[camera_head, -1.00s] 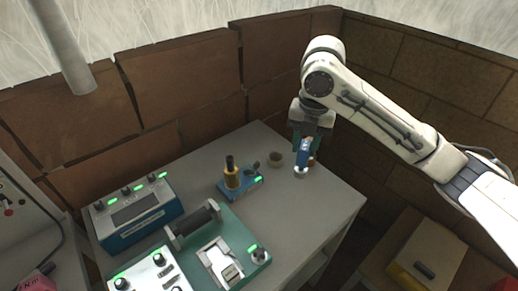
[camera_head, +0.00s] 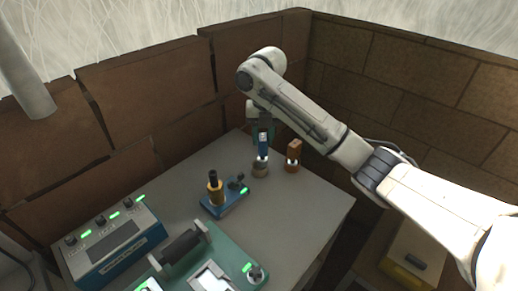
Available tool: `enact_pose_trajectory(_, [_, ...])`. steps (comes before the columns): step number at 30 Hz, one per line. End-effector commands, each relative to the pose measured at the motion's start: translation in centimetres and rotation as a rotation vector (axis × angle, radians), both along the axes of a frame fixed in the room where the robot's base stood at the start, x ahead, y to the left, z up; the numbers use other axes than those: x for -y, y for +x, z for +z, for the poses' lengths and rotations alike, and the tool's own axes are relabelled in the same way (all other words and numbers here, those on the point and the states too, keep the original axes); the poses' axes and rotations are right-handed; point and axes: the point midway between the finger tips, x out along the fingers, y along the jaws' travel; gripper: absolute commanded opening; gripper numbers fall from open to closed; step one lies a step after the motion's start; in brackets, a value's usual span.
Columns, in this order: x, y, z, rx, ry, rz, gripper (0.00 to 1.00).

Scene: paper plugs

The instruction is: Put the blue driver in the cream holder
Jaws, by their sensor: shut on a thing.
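The blue driver (camera_head: 263,145) is held upright in my gripper (camera_head: 262,133), which is shut on its upper part. The small cream holder (camera_head: 260,171) stands on the grey table directly below the driver in the picture. The driver's pale lower end meets the holder's top in this view. I cannot tell whether the tip is inside the opening or just above it. My fingers are small and dark here, partly hidden by the arm's end.
An orange driver (camera_head: 294,149) stands upright in a brown holder (camera_head: 291,167) close on the right. A blue base with a yellow and black tool (camera_head: 215,187) is at left. Devices fill the table's front left. The grey table (camera_head: 310,205) is clear at right.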

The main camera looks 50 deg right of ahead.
Motion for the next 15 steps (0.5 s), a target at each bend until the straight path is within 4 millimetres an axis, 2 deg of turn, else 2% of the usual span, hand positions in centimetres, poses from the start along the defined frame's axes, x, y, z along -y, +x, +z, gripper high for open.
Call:
enact_pose_trajectory(2, [0.3, 0.8, -1.0, 0.000, -0.001, -0.002, 0.00])
enact_pose_trajectory(5, [0.5, 1.5, -1.4, 0.001, -0.003, -0.001, 0.00])
enact_pose_trajectory(11, [0.8, 2.2, -2.5, 0.001, -0.005, -0.002, 0.00])
enact_pose_trajectory(15, [0.8, 2.1, -4.4, -0.001, -0.004, -0.002, 0.00])
